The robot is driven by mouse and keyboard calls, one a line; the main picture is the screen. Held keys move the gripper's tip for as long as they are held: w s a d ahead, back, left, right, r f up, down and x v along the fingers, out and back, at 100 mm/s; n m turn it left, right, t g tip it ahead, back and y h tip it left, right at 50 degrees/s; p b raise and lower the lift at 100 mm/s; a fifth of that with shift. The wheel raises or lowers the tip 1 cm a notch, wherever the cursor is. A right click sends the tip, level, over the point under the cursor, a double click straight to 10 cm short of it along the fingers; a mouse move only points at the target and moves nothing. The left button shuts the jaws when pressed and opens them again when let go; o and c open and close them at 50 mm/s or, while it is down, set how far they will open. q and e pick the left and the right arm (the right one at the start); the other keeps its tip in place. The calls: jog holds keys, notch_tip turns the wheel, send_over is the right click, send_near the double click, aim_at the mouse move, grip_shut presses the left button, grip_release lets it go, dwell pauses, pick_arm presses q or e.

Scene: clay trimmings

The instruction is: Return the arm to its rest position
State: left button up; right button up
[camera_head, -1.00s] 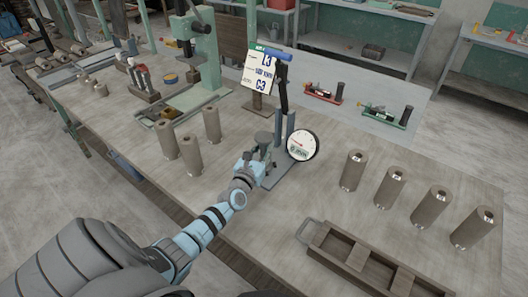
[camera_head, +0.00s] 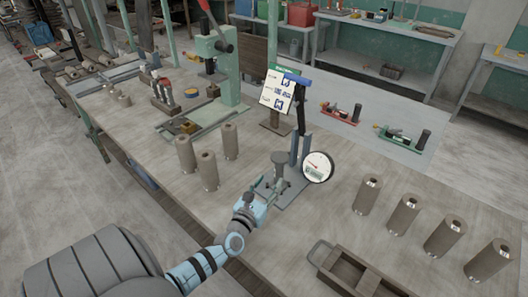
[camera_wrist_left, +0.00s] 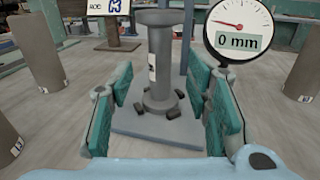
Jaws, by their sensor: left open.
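My left arm reaches in from the lower left. Its left gripper (camera_head: 264,190) is open and empty, low over the workbench on the near side of a gauge stand. The stand has a grey pedestal (camera_head: 279,168), a dark post with a blue handle (camera_head: 297,82), and a round dial (camera_head: 317,167). In the left wrist view the open fingers of the left gripper (camera_wrist_left: 163,88) show teal pads. The pedestal (camera_wrist_left: 160,62) stands upright ahead, in line with the gap between them. The dial (camera_wrist_left: 238,27) reads 0 mm there. My right gripper is out of view.
Several grey-brown cylinders (camera_head: 405,214) stand in a row on the right. More cylinders (camera_head: 208,171) stand to the left. A divided wooden tray (camera_head: 322,254) lies at the front right. A green press (camera_head: 225,75) and a card sign (camera_head: 278,90) stand behind.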

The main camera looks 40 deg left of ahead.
pick_arm(q)
jog(key=v, duration=0.3)
jog(key=shift+s, duration=0.1)
dwell(0.3)
